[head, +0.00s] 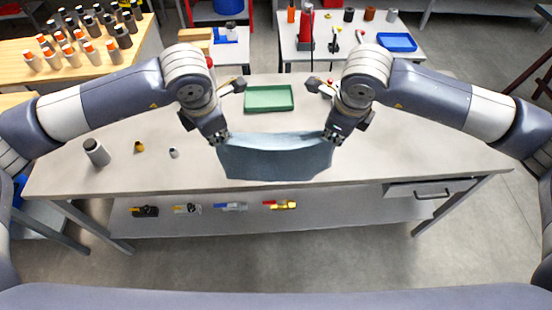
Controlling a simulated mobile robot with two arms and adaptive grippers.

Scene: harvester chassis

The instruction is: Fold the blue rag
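The blue rag (275,160) is a grey-blue cloth stretched between my two grippers over the middle of the grey table. Its upper edge sags slightly between the two held corners, and its lower part hangs down toward the table's front edge. I cannot tell whether its lower edge touches the table. My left gripper (219,139) is shut on the rag's upper left corner. My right gripper (332,137) is shut on its upper right corner. The fingertips are partly hidden by the cloth.
A green tray (269,108) lies behind the rag on the table (420,160). A grey bottle (96,152), a small orange-brown piece (139,147) and a small grey piece (173,153) stand at the left. The table's right side is clear.

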